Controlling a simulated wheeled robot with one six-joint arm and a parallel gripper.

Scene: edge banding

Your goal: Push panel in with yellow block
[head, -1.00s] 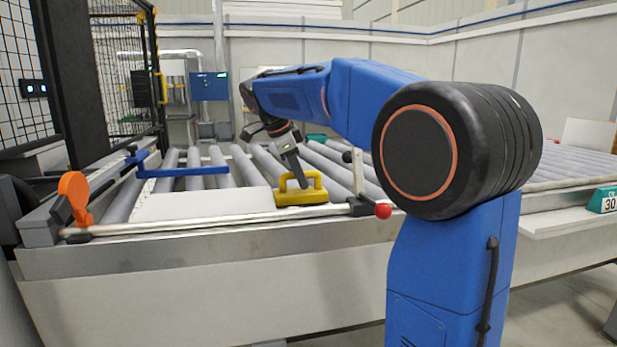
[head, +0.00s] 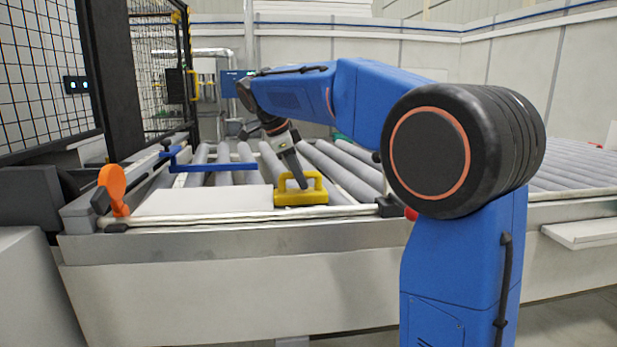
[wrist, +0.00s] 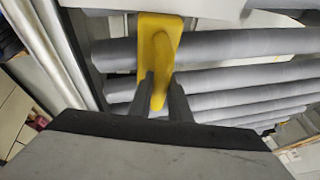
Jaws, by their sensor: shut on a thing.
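The yellow block (head: 300,197) has a raised handle and sits low over the rollers at the right end of the white panel. My gripper (head: 303,183) is shut on its handle from above. In the wrist view my two fingers (wrist: 159,95) straddle the handle of the yellow block (wrist: 157,42). The flat white panel (head: 205,200) lies on the rollers along the front rail, left of the block. The block appears to touch the panel's right edge.
An orange paddle-shaped part (head: 114,188) stands at the panel's left end. A blue bar (head: 212,167) spans above the rollers (head: 345,175) behind the panel. A metal rail (head: 250,216) runs along the front edge. A dark mesh fence (head: 45,80) stands at the left.

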